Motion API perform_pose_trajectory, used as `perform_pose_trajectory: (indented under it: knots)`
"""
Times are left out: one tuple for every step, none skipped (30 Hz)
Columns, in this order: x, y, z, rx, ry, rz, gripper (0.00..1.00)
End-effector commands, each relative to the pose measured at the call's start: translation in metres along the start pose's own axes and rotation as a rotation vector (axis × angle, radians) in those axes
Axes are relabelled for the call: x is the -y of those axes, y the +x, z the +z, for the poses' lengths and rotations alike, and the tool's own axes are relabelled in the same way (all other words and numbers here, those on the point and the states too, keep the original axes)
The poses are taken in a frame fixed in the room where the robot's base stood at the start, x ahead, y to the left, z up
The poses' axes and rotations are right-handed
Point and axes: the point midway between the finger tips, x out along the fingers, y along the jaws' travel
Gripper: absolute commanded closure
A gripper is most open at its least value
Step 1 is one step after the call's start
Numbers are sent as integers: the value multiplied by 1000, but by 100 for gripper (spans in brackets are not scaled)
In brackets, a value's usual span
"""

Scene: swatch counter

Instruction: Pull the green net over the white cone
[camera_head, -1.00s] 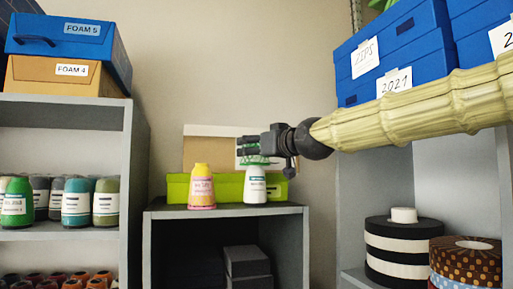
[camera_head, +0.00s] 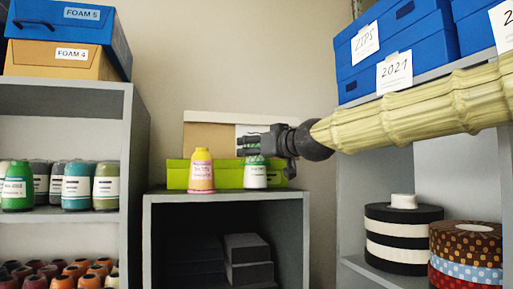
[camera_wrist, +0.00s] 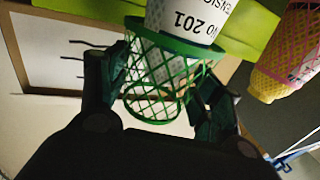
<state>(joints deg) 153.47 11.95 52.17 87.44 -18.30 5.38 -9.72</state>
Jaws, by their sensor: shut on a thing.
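The white cone (camera_head: 255,180) stands upright on the top of the dark grey cabinet, with a label on its side. The green net (camera_head: 257,160) is around the cone's upper part; the labelled lower part is bare. In the wrist view the net's solid green rim (camera_wrist: 176,38) circles the cone (camera_wrist: 192,18), and its mesh tapers to a smaller ring. My gripper (camera_head: 254,145) comes in from the right above the cone. Its fingers (camera_wrist: 160,95) are shut on the net from both sides. The gripper partly hides the cone's top in the head view.
A yellow cone in a pink net (camera_head: 201,172) stands close to the left. A lime green box (camera_head: 178,174) and a framed board (camera_head: 205,135) are behind. The right shelf holds ribbon rolls (camera_head: 403,240); blue boxes (camera_head: 395,45) sit above my arm.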

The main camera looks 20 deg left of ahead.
Motion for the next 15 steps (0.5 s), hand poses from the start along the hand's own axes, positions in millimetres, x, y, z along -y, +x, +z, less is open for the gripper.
perform_pose_trajectory:
  knots:
    - [0, 0, 4, 0, 0, 0, 46]
    - [0, 0, 5, 0, 0, 0, 46]
    - [0, 0, 6, 0, 0, 0, 46]
    - [0, 0, 7, 0, 0, 0, 46]
    - [0, 0, 8, 0, 0, 0, 46]
    - [0, 0, 10, 0, 0, 0, 46]
    - [0, 0, 11, 0, 0, 0, 46]
    - [0, 0, 12, 0, 0, 0, 46]
    - [0, 0, 14, 0, 0, 0, 46]
    - [0, 0, 15, 0, 0, 0, 46]
    - [0, 0, 16, 0, 0, 0, 46]
    - [0, 0, 17, 0, 0, 0, 46]
    - [0, 0, 18, 0, 0, 0, 46]
    - [0, 0, 19, -1, 0, 0, 46]
    - [0, 0, 21, 0, 0, 0, 46]
